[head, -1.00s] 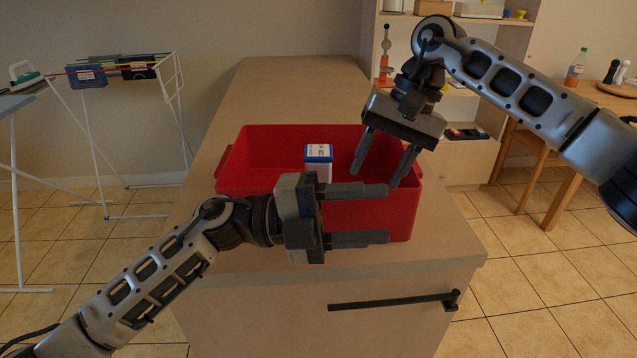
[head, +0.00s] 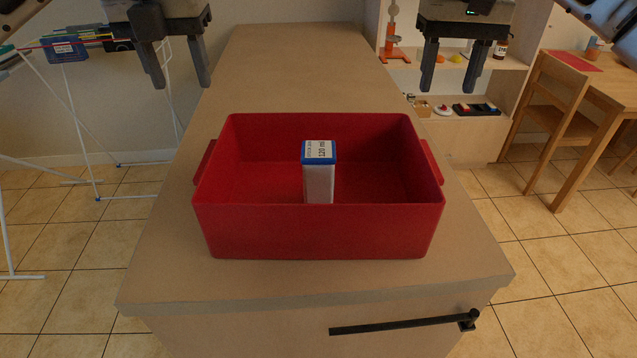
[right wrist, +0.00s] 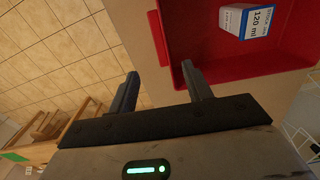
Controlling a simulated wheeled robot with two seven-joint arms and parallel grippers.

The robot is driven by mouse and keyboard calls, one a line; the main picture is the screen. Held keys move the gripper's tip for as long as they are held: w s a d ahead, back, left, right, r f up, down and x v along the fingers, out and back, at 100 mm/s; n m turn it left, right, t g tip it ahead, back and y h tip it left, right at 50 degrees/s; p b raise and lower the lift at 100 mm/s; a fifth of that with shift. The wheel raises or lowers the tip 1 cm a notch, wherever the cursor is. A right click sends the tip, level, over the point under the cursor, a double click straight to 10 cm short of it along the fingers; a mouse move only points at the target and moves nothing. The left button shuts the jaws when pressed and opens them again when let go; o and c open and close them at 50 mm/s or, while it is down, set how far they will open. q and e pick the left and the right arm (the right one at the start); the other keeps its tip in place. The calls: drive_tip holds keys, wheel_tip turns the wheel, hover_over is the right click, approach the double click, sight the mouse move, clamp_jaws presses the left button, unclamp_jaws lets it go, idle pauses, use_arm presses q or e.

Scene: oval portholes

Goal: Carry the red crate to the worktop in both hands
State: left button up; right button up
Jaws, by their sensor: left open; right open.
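The red crate (head: 320,232) stands upright on the tan worktop (head: 290,70), with a handle on its left and right ends. A white box with a blue lid (head: 318,172) stands inside it, marked 120 ml. My left gripper (head: 183,82) is open and empty, above and to the left of the crate. My right gripper (head: 453,85) is open and empty, above and to the right of it. In the right wrist view the open fingers (right wrist: 160,85) are apart from the crate (right wrist: 240,66), near its handle (right wrist: 158,38). Neither gripper touches the crate.
A drying rack (head: 100,130) stands at the left. Shelves with bottles and small items (head: 450,135) stand behind at the right. A wooden chair (head: 560,100) and table are at the far right. The worktop around the crate is clear.

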sight(209, 157)
use_arm(q)
drive_tip(key=f, duration=0.5)
drive_tip(key=w+f, duration=0.1)
drive_tip(key=f, duration=0.4)
drive_tip(key=w+f, duration=0.1)
drive_tip(key=f, duration=0.5)
drive_tip(key=shift+w+d, duration=0.1)
drive_tip(key=shift+w, duration=0.1)
use_arm(e)
wheel_tip(209, 157, down, 16)
drive_tip(key=shift+f, duration=0.1)
use_arm(q)
drive_tip(key=shift+r, duration=0.1)
clamp_jaws()
use_arm(e)
clamp_jaws()
use_arm(q)
drive_tip(key=shift+r, duration=0.1)
